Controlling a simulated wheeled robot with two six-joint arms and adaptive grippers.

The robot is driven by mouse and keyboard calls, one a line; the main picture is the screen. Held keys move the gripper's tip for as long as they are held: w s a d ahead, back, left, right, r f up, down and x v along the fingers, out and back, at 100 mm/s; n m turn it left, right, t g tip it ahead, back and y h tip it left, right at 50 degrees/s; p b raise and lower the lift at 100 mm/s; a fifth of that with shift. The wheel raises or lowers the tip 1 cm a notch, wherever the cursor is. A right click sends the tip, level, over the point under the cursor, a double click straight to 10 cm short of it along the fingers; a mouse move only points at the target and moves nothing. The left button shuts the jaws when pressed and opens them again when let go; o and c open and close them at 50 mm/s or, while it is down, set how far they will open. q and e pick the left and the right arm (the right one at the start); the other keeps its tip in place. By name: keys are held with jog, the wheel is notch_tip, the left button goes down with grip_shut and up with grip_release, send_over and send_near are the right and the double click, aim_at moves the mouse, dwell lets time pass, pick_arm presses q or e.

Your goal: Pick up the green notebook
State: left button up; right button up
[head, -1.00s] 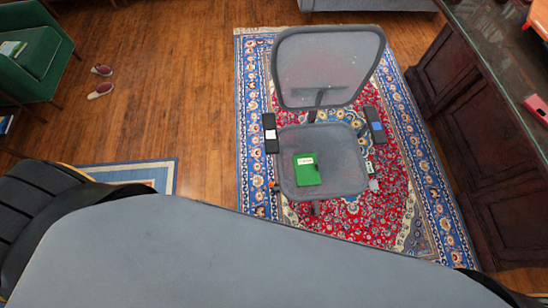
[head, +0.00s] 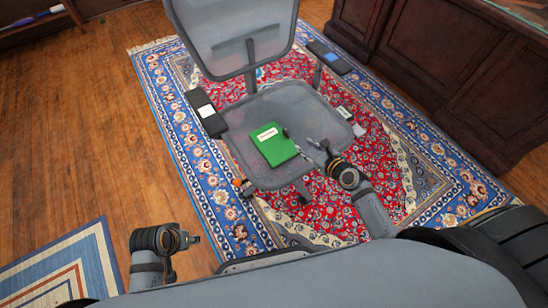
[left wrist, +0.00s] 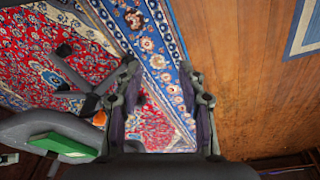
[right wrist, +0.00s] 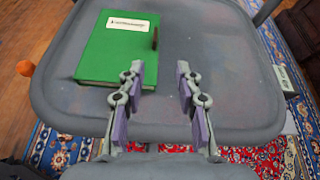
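The green notebook (head: 272,146), with a white label, lies flat on the grey mesh seat of an office chair (head: 240,150). My right gripper (head: 310,146) is open and empty above the seat, just right of the notebook. In the right wrist view the notebook (right wrist: 115,50) lies ahead and to the left, and the left finger of my right gripper (right wrist: 158,72) overlaps its lower right corner. My left gripper (head: 194,240) is low, over the rug's edge, away from the chair. In the left wrist view my left gripper (left wrist: 158,68) is open and empty; the notebook (left wrist: 65,144) shows at lower left.
The chair's backrest (head: 235,40) rises behind the seat, with armrests (head: 206,112) (head: 330,57) on both sides. A patterned rug (head: 400,165) lies under it. A dark wood cabinet (head: 440,70) stands at upper right. The wood floor (head: 90,130) at left is open.

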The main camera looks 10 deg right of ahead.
aim_at(288, 135)
jog(key=shift+w+a+r+m+y, duration=0.25)
jog(key=shift+a+r+m+y, duration=0.1)
jog(key=shift+r+m, duration=0.15)
jog(key=shift+w, duration=0.1)
jog(key=b+x, duration=0.2)
jog(key=x, duration=0.2)
jog(key=shift+f, duration=0.15)
jog(key=shift+w+a+f, duration=0.1)
jog(key=shift+w+a, duration=0.1)
jog(key=shift+w, duration=0.25)
jog(key=b+x, duration=0.3)
jog(key=x, duration=0.1)
jog(key=shift+w+f, duration=0.1)
jog(key=shift+f, duration=0.25)
jog(key=shift+w+a+f, duration=0.1)
jog(key=shift+w+a, duration=0.1)
jog(key=shift+w, duration=0.1)
pick_arm(q)
jog(key=f+t, duration=0.1)
jog(key=w+d+f+t, duration=0.1)
jog(key=f, duration=0.1)
jog(key=d+f+t+h, duration=0.1)
jog(key=f, duration=0.1)
jog(key=shift+w+d, duration=0.15)
pick_arm(e)
grip_shut()
